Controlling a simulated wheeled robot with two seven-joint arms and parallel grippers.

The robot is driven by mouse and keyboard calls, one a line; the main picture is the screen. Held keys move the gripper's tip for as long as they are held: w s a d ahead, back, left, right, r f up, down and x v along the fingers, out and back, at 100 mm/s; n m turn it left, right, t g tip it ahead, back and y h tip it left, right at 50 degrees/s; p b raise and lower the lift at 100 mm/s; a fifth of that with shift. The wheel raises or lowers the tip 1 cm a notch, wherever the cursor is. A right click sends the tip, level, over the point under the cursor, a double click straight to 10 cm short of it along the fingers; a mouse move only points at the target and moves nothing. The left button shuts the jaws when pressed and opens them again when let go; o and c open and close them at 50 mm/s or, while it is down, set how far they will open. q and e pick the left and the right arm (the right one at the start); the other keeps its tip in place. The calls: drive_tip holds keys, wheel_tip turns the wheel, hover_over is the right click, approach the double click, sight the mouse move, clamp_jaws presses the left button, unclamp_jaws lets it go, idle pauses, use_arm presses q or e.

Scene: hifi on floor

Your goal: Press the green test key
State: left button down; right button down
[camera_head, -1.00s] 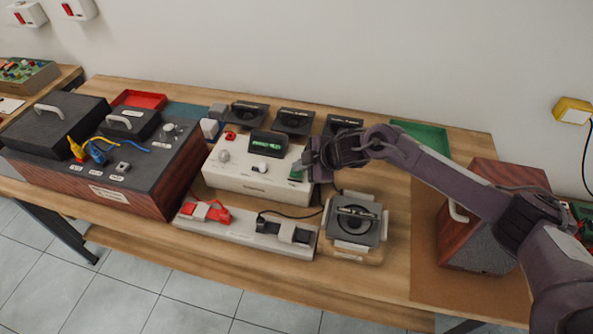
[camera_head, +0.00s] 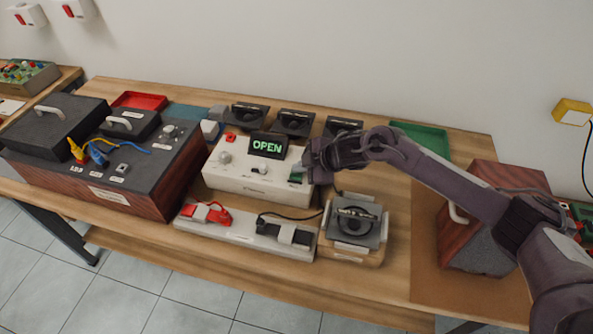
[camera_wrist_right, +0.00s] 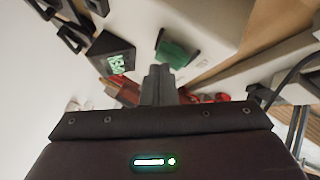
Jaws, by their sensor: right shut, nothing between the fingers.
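The green test key (camera_head: 296,178) sits at the right end of the white tester box (camera_head: 235,180). In the right wrist view the green key (camera_wrist_right: 176,53) shows just past my fingertips, slightly right of them. My right gripper (camera_head: 307,168) is over that end of the box, shut and empty; its closed fingers also show in the wrist view (camera_wrist_right: 158,72). Whether they touch the key I cannot tell. The display (camera_head: 267,146) on the box reads OPEN in green letters. My left gripper is in neither view.
A grey speaker driver (camera_head: 355,219) on a wooden stand is in front. A white strip with red and black clips (camera_head: 245,236) lies left of it. Several black drivers (camera_head: 295,122) line the back. A wooden speaker cabinet (camera_head: 480,225) stands right, under my arm.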

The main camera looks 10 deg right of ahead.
sight(301, 174)
drive_tip(key=shift+r+p, duration=0.45)
drive_tip(key=shift+r, duration=0.25)
wheel_tip(301, 174, up, 5)
drive_tip(key=p, duration=0.4)
idle(0.4)
